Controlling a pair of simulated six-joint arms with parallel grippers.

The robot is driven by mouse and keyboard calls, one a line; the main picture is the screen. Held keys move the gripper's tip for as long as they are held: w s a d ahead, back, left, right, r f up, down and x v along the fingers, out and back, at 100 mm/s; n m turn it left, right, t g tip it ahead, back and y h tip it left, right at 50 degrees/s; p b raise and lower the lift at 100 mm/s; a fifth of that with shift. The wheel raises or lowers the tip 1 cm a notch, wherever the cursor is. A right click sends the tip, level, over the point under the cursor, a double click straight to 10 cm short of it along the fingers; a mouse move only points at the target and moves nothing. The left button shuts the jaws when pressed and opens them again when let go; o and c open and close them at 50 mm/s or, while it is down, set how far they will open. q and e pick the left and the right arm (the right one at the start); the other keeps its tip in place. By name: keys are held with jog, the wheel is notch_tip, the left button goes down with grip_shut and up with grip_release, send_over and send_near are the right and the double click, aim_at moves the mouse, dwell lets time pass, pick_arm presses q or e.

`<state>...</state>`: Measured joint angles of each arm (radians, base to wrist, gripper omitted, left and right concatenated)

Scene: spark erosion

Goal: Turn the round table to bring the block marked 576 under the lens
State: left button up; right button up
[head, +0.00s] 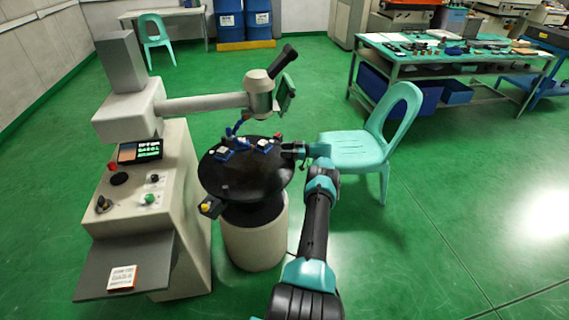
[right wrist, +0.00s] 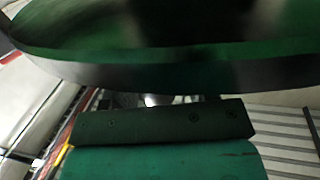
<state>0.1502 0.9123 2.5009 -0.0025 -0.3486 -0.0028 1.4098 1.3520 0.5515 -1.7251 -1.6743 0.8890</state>
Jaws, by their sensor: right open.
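The round black table (head: 245,180) stands on a pale drum in the head view. Small pale-topped blocks on blue bases sit on it: one block (head: 223,153) at the left and another block (head: 264,145) at the back right. Their markings are too small to read, so I cannot tell which is 576. The lens head (head: 260,95) hangs on a horizontal arm above the table's back. My right gripper (head: 287,148) is open at the table's right rim; contact is unclear. In the right wrist view the table's dark rim (right wrist: 180,72) spans above the gripper body. My left gripper is not in view.
A control cabinet (head: 150,215) with a screen and knobs stands left of the table. A dark handle with a yellow knob (head: 207,207) sticks out at the table's front left. A turquoise chair (head: 360,150) stands close behind my right arm. Green floor is free at right.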

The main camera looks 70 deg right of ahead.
jog(key=shift+r, duration=1.45)
jog(key=shift+s+a+r, duration=0.2)
jog(key=shift+s+a, duration=0.7)
jog(key=shift+a, duration=1.65)
jog(key=shift+s+a+r, duration=0.25)
jog(key=shift+s+a, duration=0.6)
jog(key=shift+a, duration=1.65)
jog(key=shift+s+a+r, duration=0.2)
jog(key=shift+s+a, duration=0.7)
jog(key=shift+a, duration=1.65)
